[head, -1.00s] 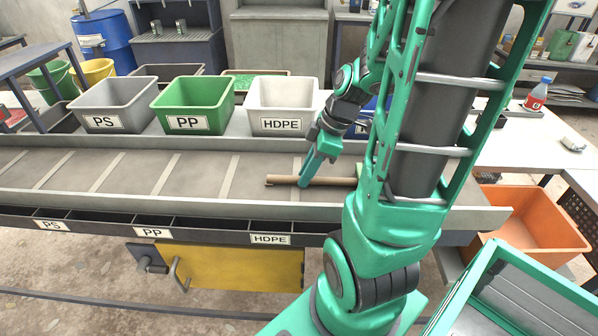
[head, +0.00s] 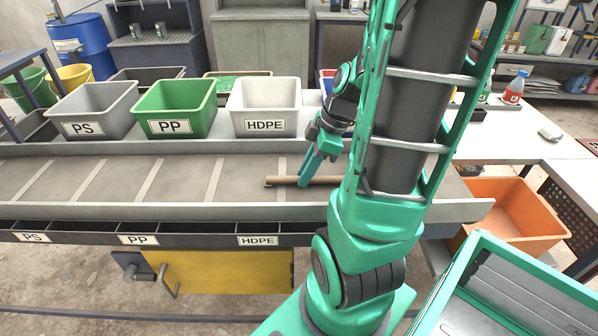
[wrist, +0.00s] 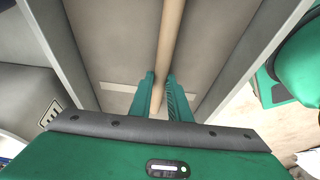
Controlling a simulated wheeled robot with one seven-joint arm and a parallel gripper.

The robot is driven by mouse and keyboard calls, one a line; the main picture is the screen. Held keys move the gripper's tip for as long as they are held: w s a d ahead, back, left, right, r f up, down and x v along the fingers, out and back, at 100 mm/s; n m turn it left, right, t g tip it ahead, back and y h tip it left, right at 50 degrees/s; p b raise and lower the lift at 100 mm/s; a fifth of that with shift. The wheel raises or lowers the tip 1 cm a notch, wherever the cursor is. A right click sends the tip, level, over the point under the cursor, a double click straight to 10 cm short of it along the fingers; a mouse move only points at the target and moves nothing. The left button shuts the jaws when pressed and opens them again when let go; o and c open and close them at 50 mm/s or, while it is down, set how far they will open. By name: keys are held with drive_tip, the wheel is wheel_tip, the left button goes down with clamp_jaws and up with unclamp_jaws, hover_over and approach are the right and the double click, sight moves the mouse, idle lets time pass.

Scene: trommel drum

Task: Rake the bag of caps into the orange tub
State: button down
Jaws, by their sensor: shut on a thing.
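My gripper (head: 305,180) is shut on a wooden rod (head: 283,181), which looks like a rake handle, low over the belt trough (head: 130,180). In the wrist view the rod (wrist: 171,40) runs between the two teal fingers (wrist: 160,92). The rod's right end is hidden behind my arm in the head view, so no rake head shows. The orange tub (head: 515,215) stands below the trough's right end. A small dark mesh-like patch (head: 470,170) shows right of my arm; I cannot tell whether it is the bag of caps.
Grey PS (head: 98,97), green PP (head: 176,97) and white HDPE (head: 265,95) bins stand behind the trough. A white table (head: 530,130) with a red bottle (head: 514,88) is at the right. A teal-rimmed tray (head: 500,290) is at the front right.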

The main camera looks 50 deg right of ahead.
sight(324, 177)
drive_tip(key=shift+s+d, duration=10.25)
drive_tip(key=shift+s, duration=0.05)
